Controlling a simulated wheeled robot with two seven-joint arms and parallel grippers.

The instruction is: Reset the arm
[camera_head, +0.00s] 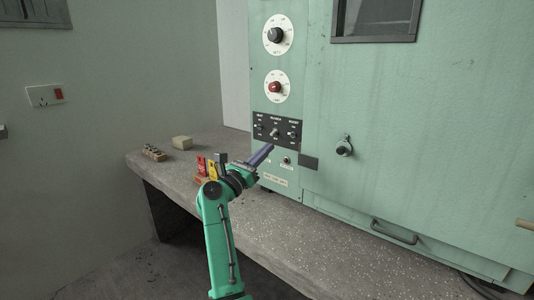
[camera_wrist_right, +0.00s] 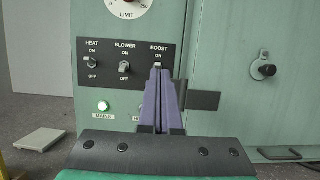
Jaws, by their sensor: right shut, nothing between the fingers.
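My right arm is green and comes up from the bottom of the head view. Its right gripper (camera_head: 268,149) has purple fingers, which point at the machine's control panel. In the wrist view the fingers of the right gripper (camera_wrist_right: 161,72) are together, with nothing between them. They stand in front of the black switch panel (camera_wrist_right: 140,52), just below the BOOST label, and hide part of that switch. I cannot tell whether the fingertips touch the panel. The HEAT switch (camera_wrist_right: 92,62) and BLOWER switch (camera_wrist_right: 124,67) show clear of the fingers. My left gripper is not in view.
The green machine (camera_head: 440,130) stands on a speckled concrete bench (camera_head: 290,240). A lit MAINS lamp (camera_wrist_right: 103,106) is below the switches. Two dials (camera_head: 278,35) are above. A pale block (camera_head: 182,142), a small rack (camera_head: 153,153) and red and yellow items (camera_head: 201,165) stand at left.

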